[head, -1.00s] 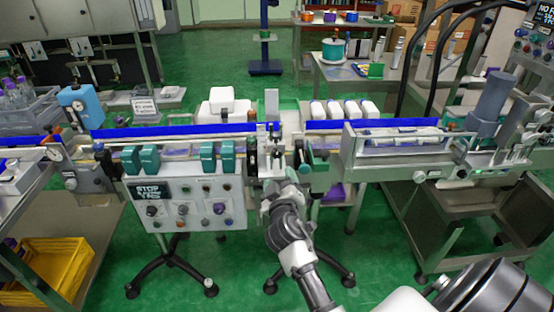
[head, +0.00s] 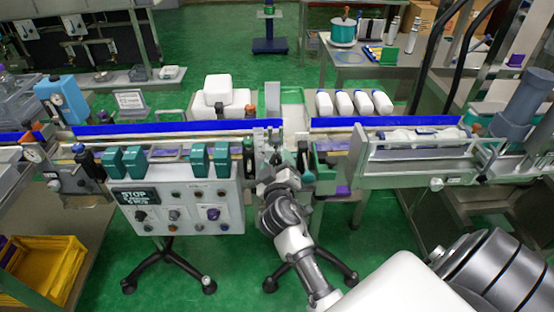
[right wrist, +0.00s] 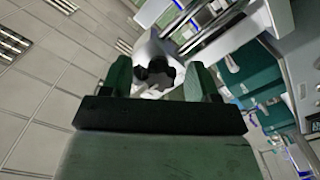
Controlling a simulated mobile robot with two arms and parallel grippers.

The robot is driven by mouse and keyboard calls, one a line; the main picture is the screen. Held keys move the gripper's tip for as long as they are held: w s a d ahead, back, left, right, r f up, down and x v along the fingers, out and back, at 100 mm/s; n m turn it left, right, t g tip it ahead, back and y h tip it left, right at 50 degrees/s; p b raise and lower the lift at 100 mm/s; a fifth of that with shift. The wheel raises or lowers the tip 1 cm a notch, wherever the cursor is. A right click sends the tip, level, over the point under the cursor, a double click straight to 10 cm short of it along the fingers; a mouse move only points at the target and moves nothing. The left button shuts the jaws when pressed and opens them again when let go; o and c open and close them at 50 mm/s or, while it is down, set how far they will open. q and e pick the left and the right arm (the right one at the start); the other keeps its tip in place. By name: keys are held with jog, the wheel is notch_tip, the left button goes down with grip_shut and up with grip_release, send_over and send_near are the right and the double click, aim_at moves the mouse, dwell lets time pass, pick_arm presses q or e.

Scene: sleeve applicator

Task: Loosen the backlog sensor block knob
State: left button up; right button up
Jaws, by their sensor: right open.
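A black lobed knob (right wrist: 156,71) on a pale block (right wrist: 150,48) shows in the right wrist view, between the green fingers of my right gripper (right wrist: 158,80). The fingers stand apart on either side of it; I cannot tell whether they touch it. In the head view my right gripper (head: 270,165) is at the middle of the conveyor, right of the control panel, and its wrist hides part of the station there. I cannot make out the knob in the head view. My left gripper is not in view.
A control panel (head: 185,206) with knobs and teal clamps (head: 200,160) above it stands left of my gripper. The blue conveyor rail (head: 385,122) runs behind. A yellow crate (head: 45,262) is at the lower left.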

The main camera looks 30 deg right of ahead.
jog(key=shift+s+a, duration=0.1)
jog(key=c, duration=0.8)
jog(key=shift+c, duration=0.6)
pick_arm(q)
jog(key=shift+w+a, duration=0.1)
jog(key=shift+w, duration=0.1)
